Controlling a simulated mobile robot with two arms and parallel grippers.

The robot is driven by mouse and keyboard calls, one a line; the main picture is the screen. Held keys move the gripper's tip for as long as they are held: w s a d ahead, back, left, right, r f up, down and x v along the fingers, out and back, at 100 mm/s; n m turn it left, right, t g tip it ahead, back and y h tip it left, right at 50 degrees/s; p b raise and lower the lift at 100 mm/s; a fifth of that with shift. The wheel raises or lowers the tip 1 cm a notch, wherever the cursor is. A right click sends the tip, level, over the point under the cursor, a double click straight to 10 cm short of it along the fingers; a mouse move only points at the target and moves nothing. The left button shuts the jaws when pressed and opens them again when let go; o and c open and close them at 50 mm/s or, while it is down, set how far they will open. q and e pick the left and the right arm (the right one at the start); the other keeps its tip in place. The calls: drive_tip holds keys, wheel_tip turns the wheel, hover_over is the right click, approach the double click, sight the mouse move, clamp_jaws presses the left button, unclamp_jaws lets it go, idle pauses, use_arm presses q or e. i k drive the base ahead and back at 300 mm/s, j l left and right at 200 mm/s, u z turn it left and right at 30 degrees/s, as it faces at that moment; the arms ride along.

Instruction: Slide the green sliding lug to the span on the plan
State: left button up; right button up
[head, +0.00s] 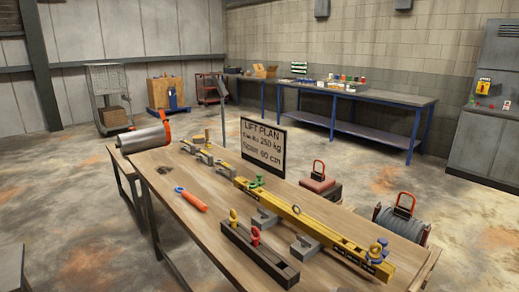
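A yellow spreader beam (318,229) lies lengthwise along the wooden workbench (180,222), on grey supports. A small green lug (257,180) is on the beam near its far left end. A blue fitting (377,251) is at the beam's near right end. The lift plan board (263,146) stands upright behind the beam; it reads a load of 250 kg and a span of 60 cm, the smaller letters blurred. Scale marks on the beam are too small to read. Neither of my grippers is in view.
A dark rack (262,254) in front of the beam holds a yellow and a red shackle. An orange-handled tool (191,199) lies to the left. A grey cylinder (143,138), a smaller yellow assembly (207,157) and a cable drum (400,222) stand around. The bench's front left is clear.

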sight(258, 183)
drive_tip(key=z, duration=0.35)
drive_tip(key=i+j+z, duration=0.15)
drive_tip(key=j+z, duration=0.15)
drive_tip(key=i+j+z, duration=0.1)
drive_tip(key=j+z, duration=0.55)
drive_tip(key=i+j, duration=0.05)
